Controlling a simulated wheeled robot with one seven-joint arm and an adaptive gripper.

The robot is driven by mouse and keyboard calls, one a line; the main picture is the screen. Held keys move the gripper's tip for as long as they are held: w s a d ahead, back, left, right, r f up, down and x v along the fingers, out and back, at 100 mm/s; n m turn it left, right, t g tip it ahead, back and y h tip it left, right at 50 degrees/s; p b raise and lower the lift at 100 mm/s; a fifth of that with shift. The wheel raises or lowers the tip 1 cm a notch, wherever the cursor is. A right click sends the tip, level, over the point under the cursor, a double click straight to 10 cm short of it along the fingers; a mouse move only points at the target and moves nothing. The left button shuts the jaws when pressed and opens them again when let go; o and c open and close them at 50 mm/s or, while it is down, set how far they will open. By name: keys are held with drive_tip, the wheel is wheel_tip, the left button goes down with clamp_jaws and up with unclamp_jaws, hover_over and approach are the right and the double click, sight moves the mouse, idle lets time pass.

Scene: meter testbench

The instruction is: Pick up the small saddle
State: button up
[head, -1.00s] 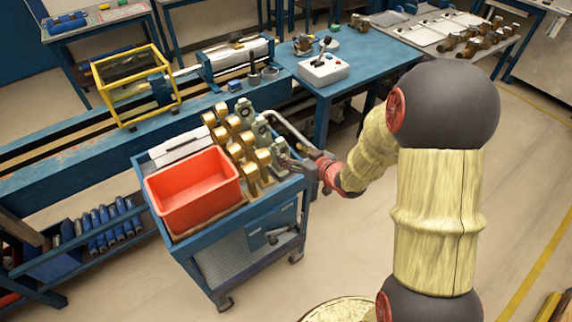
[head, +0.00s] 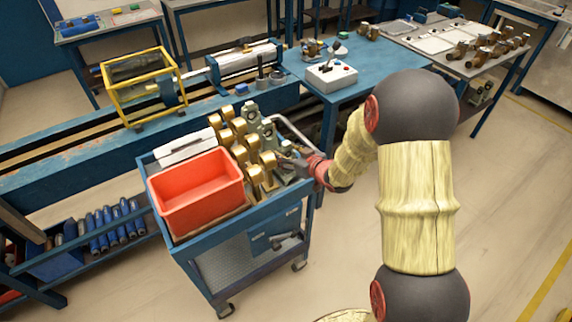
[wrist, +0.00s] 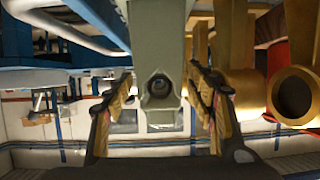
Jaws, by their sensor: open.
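A grey-green metal piece (wrist: 158,35) with a round hole, which looks like the small saddle, stands between my gripper's two fingers in the wrist view. My gripper (wrist: 160,80) is open, with one finger on each side of it; a gap shows on the left, and contact on the right is unclear. In the head view, my gripper (head: 289,163) is at the right side of the cart, by the grey-green pieces (head: 268,133). Which of these is between the fingers is hard to tell there.
Several brass fittings (head: 240,153) stand close beside the grey-green pieces; brass parts (wrist: 236,90) are right of my finger in the wrist view. A red bin (head: 197,208) fills the front of the blue cart (head: 192,255). A blue bench (head: 375,62) stands behind.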

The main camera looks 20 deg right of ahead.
drive_tip(key=shift+c, duration=0.7)
clamp_jaws()
idle(0.4)
drive_tip(key=shift+r, duration=0.1)
